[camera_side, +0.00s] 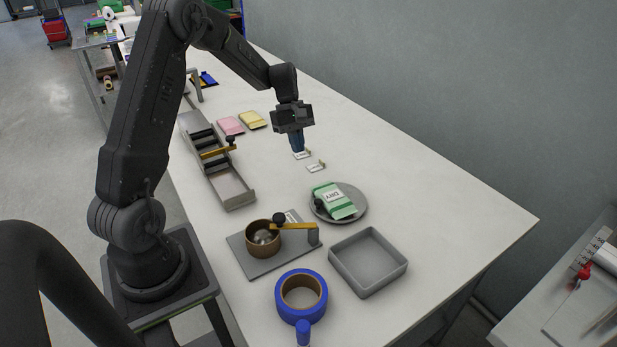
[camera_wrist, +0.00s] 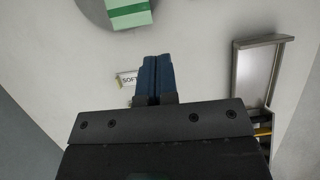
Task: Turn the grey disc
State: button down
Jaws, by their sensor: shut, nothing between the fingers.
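The grey disc (camera_side: 357,205) lies flat on the white table, right of centre in the side view. A green packet labelled DRY (camera_side: 333,201) lies on it, and a small black knob (camera_side: 319,204) shows at its left edge. In the wrist view the disc (camera_wrist: 92,10) is cut off at the top, with the green packet (camera_wrist: 128,12) on it. My gripper (camera_side: 298,150) has blue fingers and points down behind the disc, apart from it. In the wrist view the fingers (camera_wrist: 154,62) are together and empty, beside a small SOFT label (camera_wrist: 127,78).
A grey tray (camera_side: 401,270) stands in front of the disc. A plate with a brown cup (camera_side: 250,247) and yellow arm is left of it, and a blue ring (camera_side: 286,308) is nearest. A long metal feeder (camera_side: 238,203) and pink (camera_side: 230,126) and yellow (camera_side: 252,120) packets lie left.

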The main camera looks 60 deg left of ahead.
aim_at(315, 201)
jog(key=x, duration=0.9)
jog(key=shift+f, duration=0.1)
jog(key=d, duration=0.3)
jog(key=shift+s+d+f, duration=0.1)
jog(key=shift+f, duration=0.2)
jog(key=shift+d, duration=0.55)
jog(key=shift+s+d+n+t, duration=0.1)
jog(key=shift+d+n+t, duration=0.2)
jog(key=shift+n, duration=0.5)
jog(key=shift+s+d+n+t, duration=0.15)
jog(key=shift+n+t, duration=0.25)
jog(key=shift+n, duration=0.4)
jog(key=shift+s+d, duration=0.1)
jog(key=shift+d, duration=0.05)
